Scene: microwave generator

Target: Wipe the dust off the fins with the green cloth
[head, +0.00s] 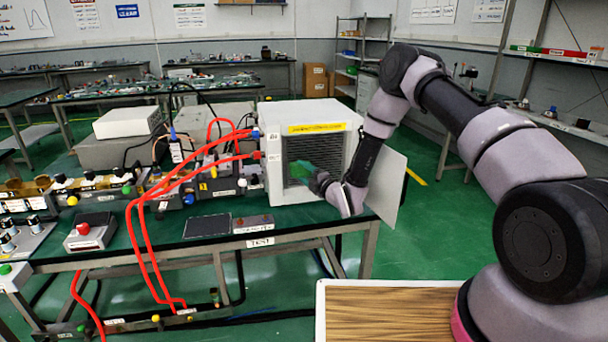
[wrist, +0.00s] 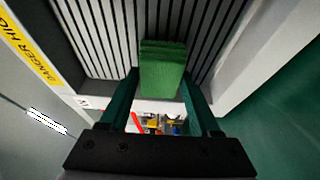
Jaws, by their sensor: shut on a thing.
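The fins (head: 318,152) are dark slats set in the front of a white generator cabinet (head: 276,170) on the bench. In the wrist view the fins (wrist: 100,35) run as dark and pale stripes behind my gripper. The green cloth (head: 302,168) is a small folded pad at the fins' lower left. My gripper (wrist: 160,90) is shut on the cloth (wrist: 162,68), which sits between its fingertips. The cloth's far end is close to the fins; I cannot tell whether it touches them. No dust can be made out on the fins.
A pale open panel (head: 389,188) stands at the cabinet's right, beside my wrist. Red hoses (head: 150,215) loop from the cabinet leftward and down. A yellow danger label (wrist: 30,45) borders the opening.

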